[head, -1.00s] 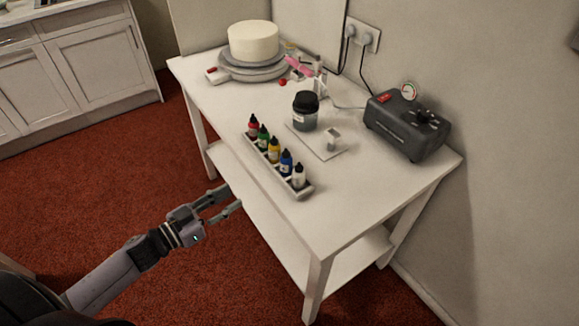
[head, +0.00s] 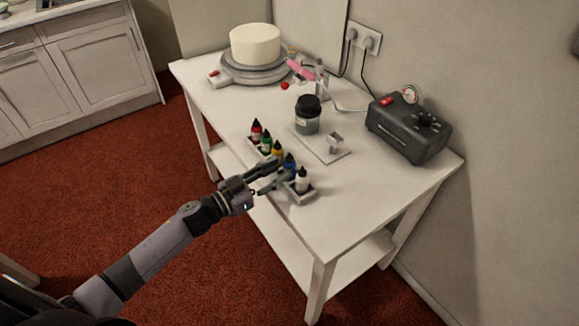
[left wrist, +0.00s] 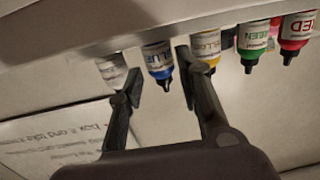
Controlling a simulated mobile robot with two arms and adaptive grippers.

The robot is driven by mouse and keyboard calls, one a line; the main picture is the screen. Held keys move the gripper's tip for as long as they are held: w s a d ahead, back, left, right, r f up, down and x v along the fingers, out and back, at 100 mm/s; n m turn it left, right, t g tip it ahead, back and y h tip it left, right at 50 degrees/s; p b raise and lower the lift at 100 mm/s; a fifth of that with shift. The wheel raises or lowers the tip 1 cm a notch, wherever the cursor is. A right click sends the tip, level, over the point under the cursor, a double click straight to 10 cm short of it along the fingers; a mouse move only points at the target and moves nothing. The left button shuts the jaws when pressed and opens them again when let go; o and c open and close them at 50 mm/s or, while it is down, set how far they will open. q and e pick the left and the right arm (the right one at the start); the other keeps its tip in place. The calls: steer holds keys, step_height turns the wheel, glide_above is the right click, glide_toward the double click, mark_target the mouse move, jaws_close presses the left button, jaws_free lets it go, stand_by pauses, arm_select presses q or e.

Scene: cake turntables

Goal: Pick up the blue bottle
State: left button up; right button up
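The blue bottle (head: 290,163) stands upright with a dark pointed cap in a white rack (head: 303,197), between the yellow bottle (head: 277,151) and the white bottle (head: 302,181). My left gripper (head: 281,171) is open at the front of the rack, with its fingers pointing toward the blue bottle and partly hiding it and the rack. In the left wrist view the bottles appear upside down. There the blue bottle (left wrist: 158,60) shows between the two spread fingertips of my left gripper (left wrist: 160,77). I cannot tell whether either finger touches a bottle. My right gripper is not in view.
Red (head: 256,131) and green (head: 266,142) bottles stand farther along the rack. A dark-lidded jar (head: 307,118) stands behind it, and a dark grey compressor (head: 408,128) is to the right. A white cake (head: 255,44) sits at the back. The table's front right is clear.

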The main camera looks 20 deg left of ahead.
mark_target(289, 164)
arm_select(q)
steer(key=x, duration=0.3)
steer(key=shift+w+d+r+p, duration=0.2)
steer(key=shift+w+d+p, duration=0.05)
steer(key=shift+w+p, duration=0.1)
steer(key=shift+w+d, duration=0.35)
steer(key=shift+w, duration=0.05)
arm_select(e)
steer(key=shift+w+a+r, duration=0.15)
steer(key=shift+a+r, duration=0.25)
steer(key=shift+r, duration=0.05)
arm_select(q)
steer(key=shift+c, duration=0.3)
steer(key=c, duration=0.4)
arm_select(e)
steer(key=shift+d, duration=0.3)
arm_select(q)
steer(key=shift+o, duration=0.2)
steer(key=shift+o, duration=0.9)
step_height(289, 164, up, 19)
steer(key=p, duration=0.4)
steer(key=shift+r, duration=0.45)
steer(key=shift+c, duration=0.9)
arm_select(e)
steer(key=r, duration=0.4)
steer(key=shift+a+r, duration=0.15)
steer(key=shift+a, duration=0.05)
